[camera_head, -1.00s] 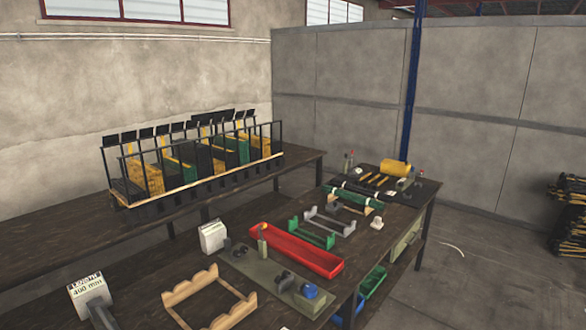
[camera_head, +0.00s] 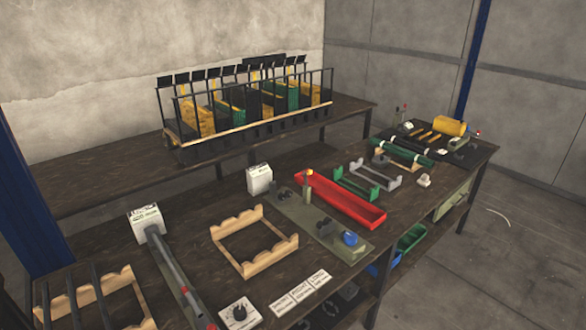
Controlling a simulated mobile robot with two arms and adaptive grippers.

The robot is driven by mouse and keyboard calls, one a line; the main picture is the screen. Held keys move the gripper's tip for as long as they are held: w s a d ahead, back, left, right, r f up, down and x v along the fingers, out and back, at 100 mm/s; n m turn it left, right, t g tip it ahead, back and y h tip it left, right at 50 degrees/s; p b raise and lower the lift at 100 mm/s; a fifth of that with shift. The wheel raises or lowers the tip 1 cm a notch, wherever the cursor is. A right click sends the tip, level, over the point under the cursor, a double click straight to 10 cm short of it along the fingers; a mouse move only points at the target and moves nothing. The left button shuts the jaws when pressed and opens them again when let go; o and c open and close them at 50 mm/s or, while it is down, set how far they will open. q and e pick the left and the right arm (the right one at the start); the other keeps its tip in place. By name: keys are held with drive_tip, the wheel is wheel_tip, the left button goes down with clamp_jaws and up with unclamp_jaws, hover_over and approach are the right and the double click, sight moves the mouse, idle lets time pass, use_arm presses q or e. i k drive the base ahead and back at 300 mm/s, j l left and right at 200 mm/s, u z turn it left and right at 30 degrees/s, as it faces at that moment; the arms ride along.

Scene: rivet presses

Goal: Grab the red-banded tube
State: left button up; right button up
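No tube with a clear red band can be made out. Several dark tubes (camera_head: 92,300) lie across a wooden rack (camera_head: 137,296) at the lower left, partly cut off by the frame, and no band colour shows on them. Dark green tubes (camera_head: 401,151) with pale bands rest on a wooden cradle at the right. A long grey bar (camera_head: 172,264) with a small red spot near its lower end runs from a white sign block (camera_head: 146,222). Neither of my grippers is in view.
An empty wooden cradle (camera_head: 254,242), a red tray (camera_head: 340,200), and a green-grey plate with a blue knob (camera_head: 350,238) sit on the front bench. A black-framed rack (camera_head: 250,105) stands on the back bench. A blue post (camera_head: 30,200) rises at the left.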

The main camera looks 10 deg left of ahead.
sight(184, 288)
drive_tip(key=u, duration=0.95)
